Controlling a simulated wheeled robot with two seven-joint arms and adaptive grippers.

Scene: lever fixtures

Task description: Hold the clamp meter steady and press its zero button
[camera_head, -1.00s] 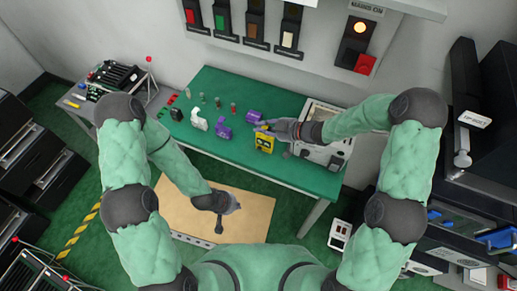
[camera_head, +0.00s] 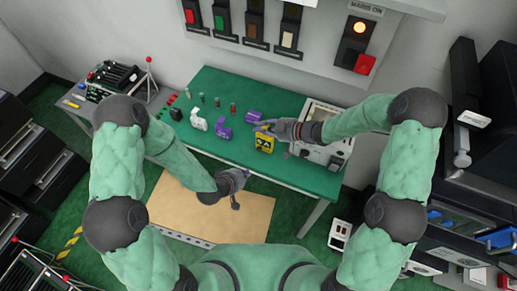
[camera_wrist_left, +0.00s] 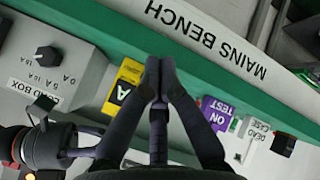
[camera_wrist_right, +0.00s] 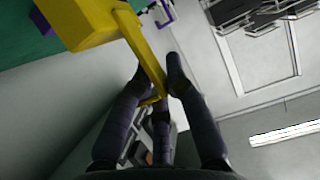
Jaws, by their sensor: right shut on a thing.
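The yellow clamp meter (camera_head: 264,143) stands near the front edge of the green bench in the head view. My right gripper (camera_head: 266,126) is shut on a yellow part of it; in the right wrist view the yellow body (camera_wrist_right: 88,22) hangs at the upper left, with a yellow bar running between the fingers (camera_wrist_right: 160,78). My left gripper (camera_head: 240,186) is below and in front of the bench edge, apart from the meter. In the left wrist view its fingertips (camera_wrist_left: 158,75) are together and empty, with the meter's labelled face (camera_wrist_left: 124,88) just left of them. I cannot make out the zero button.
The green bench (camera_head: 200,85) holds a purple "ON TEST" block (camera_head: 224,132), a white block (camera_head: 199,123) and a second purple block (camera_head: 254,116). A grey box with a knob (camera_wrist_left: 65,60) sits beside the meter. A tan mat (camera_head: 180,205) lies on the floor.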

